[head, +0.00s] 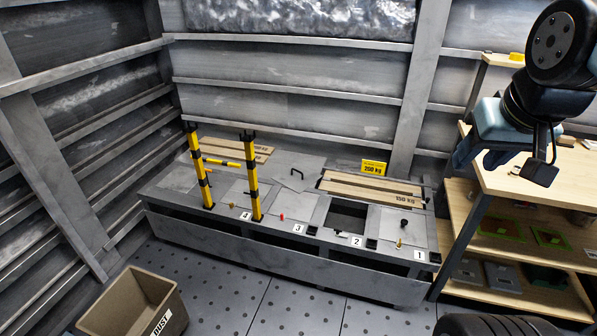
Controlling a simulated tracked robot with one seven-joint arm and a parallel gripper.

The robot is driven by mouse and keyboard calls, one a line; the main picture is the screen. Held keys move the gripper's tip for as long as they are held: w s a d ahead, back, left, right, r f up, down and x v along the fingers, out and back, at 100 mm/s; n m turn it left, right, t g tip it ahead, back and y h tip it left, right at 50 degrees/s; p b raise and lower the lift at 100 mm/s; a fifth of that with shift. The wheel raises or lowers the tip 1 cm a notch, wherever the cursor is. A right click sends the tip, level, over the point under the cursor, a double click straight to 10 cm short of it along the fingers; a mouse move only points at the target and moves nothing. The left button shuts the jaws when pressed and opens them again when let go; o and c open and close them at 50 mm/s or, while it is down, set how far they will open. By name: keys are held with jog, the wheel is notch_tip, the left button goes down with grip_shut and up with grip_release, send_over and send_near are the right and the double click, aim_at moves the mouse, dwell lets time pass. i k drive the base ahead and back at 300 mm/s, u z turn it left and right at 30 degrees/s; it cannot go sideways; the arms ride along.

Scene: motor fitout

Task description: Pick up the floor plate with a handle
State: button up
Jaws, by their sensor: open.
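A grey floor plate (298,183) with a dark bar handle (297,172) lies on top of the long grey platform (180,228), behind the spots marked 3 and 2. It looks set askew on the deck. A dark square opening (347,217) shows in the platform near marker 2. My gripper (475,160) is at the upper right, above the wooden shelf unit, well to the right of the plate. It is open, with nothing seen in it. Its fingertips are small and partly hard to make out.
Two yellow-black posts (200,175) (251,180) stand upright on the platform's left half. Wooden boards (370,185) lie behind the opening, near a yellow 200 kg sign (374,167). A brown dust bin (135,302) is at front left. Wooden shelves (535,180) stand at right.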

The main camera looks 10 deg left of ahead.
aim_at(297, 178)
jog(key=u, duration=0.3)
jog(key=i, duration=1.2)
jog(key=u, duration=2.2)
jog(key=i, duration=0.1)
jog(key=z, duration=3.4)
jog(key=k, duration=0.95)
jog(key=u, duration=0.85)
